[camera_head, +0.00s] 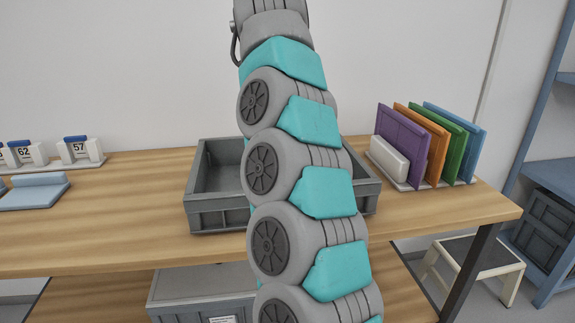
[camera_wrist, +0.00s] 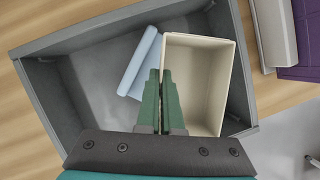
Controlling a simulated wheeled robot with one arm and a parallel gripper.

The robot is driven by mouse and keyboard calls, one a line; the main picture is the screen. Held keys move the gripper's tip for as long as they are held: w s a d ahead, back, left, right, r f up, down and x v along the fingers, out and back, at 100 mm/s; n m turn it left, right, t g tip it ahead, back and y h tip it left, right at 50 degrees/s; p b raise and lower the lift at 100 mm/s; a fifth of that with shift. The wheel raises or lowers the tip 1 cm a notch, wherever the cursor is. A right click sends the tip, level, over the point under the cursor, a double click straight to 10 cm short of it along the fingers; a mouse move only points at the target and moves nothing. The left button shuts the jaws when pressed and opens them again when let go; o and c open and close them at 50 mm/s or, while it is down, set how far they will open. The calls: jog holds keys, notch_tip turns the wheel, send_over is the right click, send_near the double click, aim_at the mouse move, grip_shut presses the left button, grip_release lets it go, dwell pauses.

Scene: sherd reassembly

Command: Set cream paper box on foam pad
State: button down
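The cream paper box (camera_wrist: 204,85) shows in the wrist view as an open-topped box within the outline of the grey crate. In the head view it is hidden behind the crate wall and my arm. My gripper (camera_wrist: 161,72) has its two green fingers close together on either side of the box's left wall, apparently pinching it. I cannot tell whether the box is lifted off the crate floor. A flat light blue piece (camera_head: 35,192) with a raised back lies at the table's left and may be the foam pad.
The grey crate (camera_head: 218,217) stands mid-table behind my arm. A light blue object (camera_wrist: 141,62) lies in it, left of the box. A rack of numbered white blocks (camera_head: 78,150) stands at left, upright coloured panels (camera_head: 401,140) at right. Bare tabletop (camera_head: 120,215) lies left of the crate.

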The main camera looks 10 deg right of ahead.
notch_tip(320, 180, down, 5)
jog(key=shift+s+f+b, duration=0.1)
jog(key=shift+s+b, duration=0.05)
jog(key=shift+b, duration=0.55)
jog(key=shift+f, duration=2.2)
jog(key=shift+f, duration=0.15)
jog(key=c, duration=1.1)
grip_release()
jog(key=v, duration=1.2)
jog(key=shift+r, duration=0.2)
